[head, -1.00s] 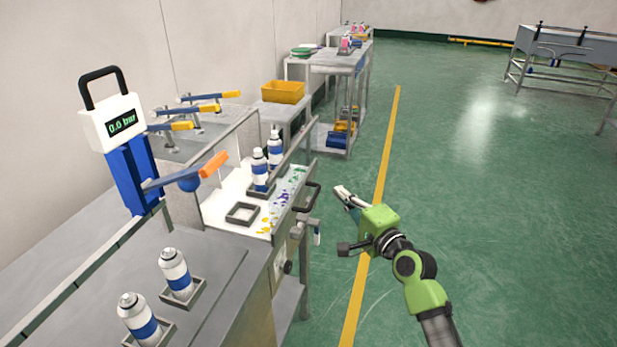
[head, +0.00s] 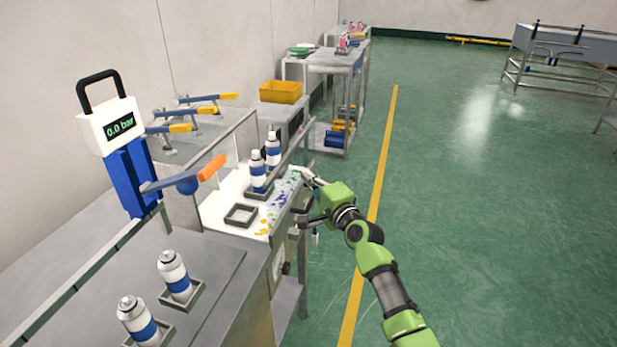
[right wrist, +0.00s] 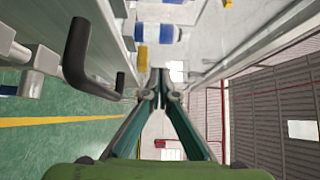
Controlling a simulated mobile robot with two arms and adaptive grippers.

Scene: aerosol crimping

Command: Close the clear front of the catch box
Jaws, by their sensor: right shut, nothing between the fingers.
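The catch box (head: 220,207) stands open on the bench, with a pale floor and coloured splashes along its front side. I cannot clearly make out the edges of the clear front. A black handle (head: 303,210) is at the box's front side, partly behind my right gripper; a black handle also shows at the left of the right wrist view (right wrist: 78,52). My right gripper (head: 307,177) is shut and empty, at the front right side of the box close to the handle; its fingertips meet in the right wrist view (right wrist: 160,82). My left gripper is out of view.
More cans (head: 174,275) stand on the near bench. An orange-handled lever (head: 212,167) is at the left.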

